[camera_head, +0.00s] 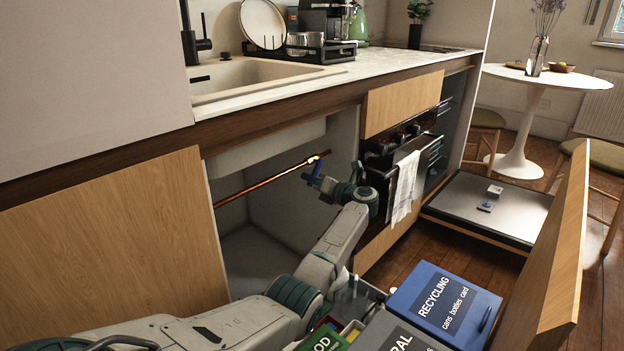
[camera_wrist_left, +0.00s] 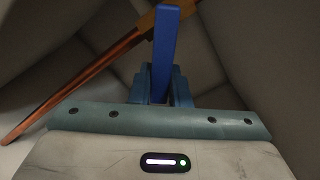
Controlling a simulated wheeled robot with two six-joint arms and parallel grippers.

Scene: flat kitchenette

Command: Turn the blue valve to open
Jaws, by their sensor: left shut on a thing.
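The blue valve handle (camera_head: 317,169) is at the brass-coloured right end of a copper pipe (camera_head: 268,182) inside the open cabinet under the sink. My left gripper (camera_head: 315,182) reaches into the cabinet and is shut on the handle. In the left wrist view, the blue handle (camera_wrist_left: 165,45) stands up from between the fingers (camera_wrist_left: 161,84) and crosses in front of the copper pipe (camera_wrist_left: 72,90). The valve body is partly hidden behind the handle. My right gripper is not in view.
The sink basin (camera_head: 262,148) hangs above the pipe. The oven (camera_head: 410,150) with a white towel (camera_head: 404,187) is right of the opening. A blue recycling bin (camera_head: 440,302) and an open wooden door panel (camera_head: 550,255) stand at the front right.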

